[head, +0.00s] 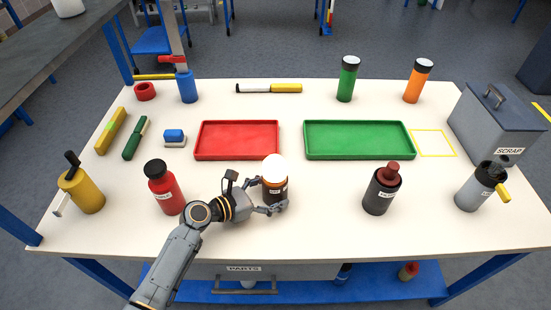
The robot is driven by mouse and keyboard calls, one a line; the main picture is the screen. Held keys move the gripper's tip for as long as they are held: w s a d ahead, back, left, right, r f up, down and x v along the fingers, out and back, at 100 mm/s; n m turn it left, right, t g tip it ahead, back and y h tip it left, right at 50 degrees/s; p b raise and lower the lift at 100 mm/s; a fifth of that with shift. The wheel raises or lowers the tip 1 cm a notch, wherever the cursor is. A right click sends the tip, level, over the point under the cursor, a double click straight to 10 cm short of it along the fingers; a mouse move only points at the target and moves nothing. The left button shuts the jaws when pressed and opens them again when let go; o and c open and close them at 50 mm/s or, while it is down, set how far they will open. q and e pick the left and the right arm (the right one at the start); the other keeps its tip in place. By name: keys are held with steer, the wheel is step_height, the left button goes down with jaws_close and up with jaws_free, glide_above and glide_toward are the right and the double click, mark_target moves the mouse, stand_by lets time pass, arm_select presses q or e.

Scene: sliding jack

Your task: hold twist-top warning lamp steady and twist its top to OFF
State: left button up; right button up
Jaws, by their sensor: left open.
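The warning lamp (275,168) stands upright on the table in front of the red tray. Its rounded top glows white, and its dark brown and orange body carries a pale label. I cannot read the position of its top. My left gripper (275,207) comes from the front left and is open at the lamp's lower body. Its fingers are close to the lamp's front and left side; I cannot tell whether they touch it. My right gripper is not in view.
A red bottle (164,190) stands close left of my left gripper. A dark bottle (382,190) stands to the right, with free table between. The red tray (237,154) and green tray (358,155) lie behind. A grey scrap bin (492,125) is at far right.

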arm_select(q)
steer(key=c, duration=0.9)
stand_by(0.5)
